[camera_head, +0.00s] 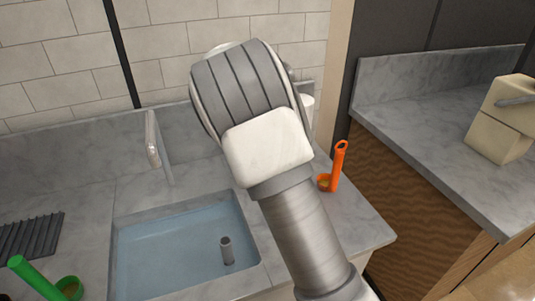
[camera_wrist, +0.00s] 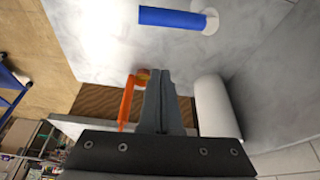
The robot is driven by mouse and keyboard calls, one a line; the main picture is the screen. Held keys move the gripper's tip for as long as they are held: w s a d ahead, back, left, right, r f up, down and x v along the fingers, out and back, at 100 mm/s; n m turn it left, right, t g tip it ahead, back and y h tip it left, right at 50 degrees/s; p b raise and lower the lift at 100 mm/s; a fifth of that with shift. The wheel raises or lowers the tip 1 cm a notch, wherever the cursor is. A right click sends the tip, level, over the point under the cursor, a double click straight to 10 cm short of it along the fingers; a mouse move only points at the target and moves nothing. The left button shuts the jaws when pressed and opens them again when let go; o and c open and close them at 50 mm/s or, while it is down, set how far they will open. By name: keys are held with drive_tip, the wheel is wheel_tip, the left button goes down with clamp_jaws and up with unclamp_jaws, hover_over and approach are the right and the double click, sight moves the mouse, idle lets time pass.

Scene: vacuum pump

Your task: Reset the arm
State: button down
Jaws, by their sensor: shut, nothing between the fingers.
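My gripper (camera_wrist: 160,78) shows in the wrist view with its two grey fingers pressed together and nothing between them. In the head view my grey and white arm rises over the sink's right side, and the gripper itself is hidden behind it. In the wrist view an orange upright handle-like item (camera_wrist: 126,104) appears just left of the fingers. It stands on the counter right of my arm in the head view (camera_head: 338,166). I cannot tell the gap between it and the fingers.
A sink (camera_head: 175,250) with bluish inside lies in the grey counter (camera_head: 365,235). A tap (camera_head: 152,138) stands behind it. A green item (camera_head: 35,278) is at lower left. A beige block-shaped object (camera_head: 500,120) sits on the right counter. The wrist view shows a blue cylinder (camera_wrist: 172,17) and a white cylinder (camera_wrist: 217,107).

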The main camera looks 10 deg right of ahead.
drive_tip(key=shift+r, duration=0.2)
drive_tip(key=s+d+r+n+t+y+p, duration=0.1)
drive_tip(key=s+d+r+n+y, duration=0.15)
drive_tip(key=s+r, duration=0.45)
drive_tip(key=s+d+r+n+t+y, duration=0.1)
drive_tip(key=s+d+r+n, duration=0.1)
drive_tip(key=s+r+n, duration=0.5)
drive_tip(key=s+n+t+p, duration=0.1)
drive_tip(key=s+n, duration=0.4)
drive_tip(key=s, duration=1.5)
drive_tip(key=shift+s+a+t+p, duration=0.2)
drive_tip(key=shift+t+p, duration=0.1)
drive_tip(key=shift+t, duration=0.4)
drive_tip(key=shift+a, duration=0.2)
